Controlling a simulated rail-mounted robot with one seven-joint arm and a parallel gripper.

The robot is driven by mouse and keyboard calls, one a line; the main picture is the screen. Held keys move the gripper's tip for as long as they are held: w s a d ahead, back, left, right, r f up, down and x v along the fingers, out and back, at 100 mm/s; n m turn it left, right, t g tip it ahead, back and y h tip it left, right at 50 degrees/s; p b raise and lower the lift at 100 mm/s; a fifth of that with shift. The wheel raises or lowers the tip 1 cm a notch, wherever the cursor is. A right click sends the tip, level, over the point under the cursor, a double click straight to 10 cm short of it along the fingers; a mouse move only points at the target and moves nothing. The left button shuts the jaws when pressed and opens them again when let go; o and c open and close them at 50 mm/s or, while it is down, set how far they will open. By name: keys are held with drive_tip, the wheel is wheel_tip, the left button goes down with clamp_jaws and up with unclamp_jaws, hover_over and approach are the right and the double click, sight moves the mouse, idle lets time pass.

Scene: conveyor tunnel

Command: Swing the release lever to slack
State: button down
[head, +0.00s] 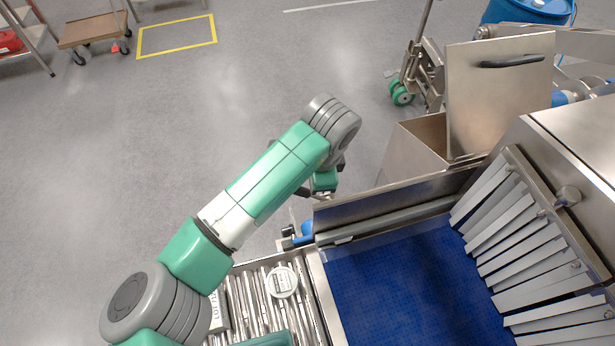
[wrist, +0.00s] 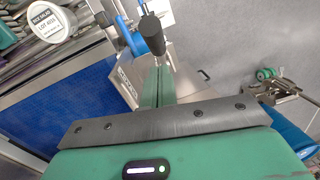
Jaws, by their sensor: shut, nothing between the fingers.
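The release lever shows in the wrist view as a black grip (wrist: 149,30) on a thin metal stem, beside a blue part (wrist: 130,40) at the conveyor's corner. My gripper (wrist: 158,72) is shut and empty. Its fingertips are right by the lever's stem in the wrist view; I cannot tell whether they touch it. In the head view my gripper (head: 324,183) is partly hidden by my wrist, above the lever area.
The blue belt (head: 400,280) runs right under a curtain of metal strips (head: 510,230). A raised steel side rail (head: 390,200) borders it. A roller section (head: 255,300) with a labelled white round container (head: 283,281) lies left.

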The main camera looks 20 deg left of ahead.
wheel_tip(320, 180, up, 11)
drive_tip(key=d+b, duration=0.1)
drive_tip(key=d, duration=0.1)
drive_tip(key=shift+d, duration=0.4)
drive_tip(key=shift+r, duration=0.1)
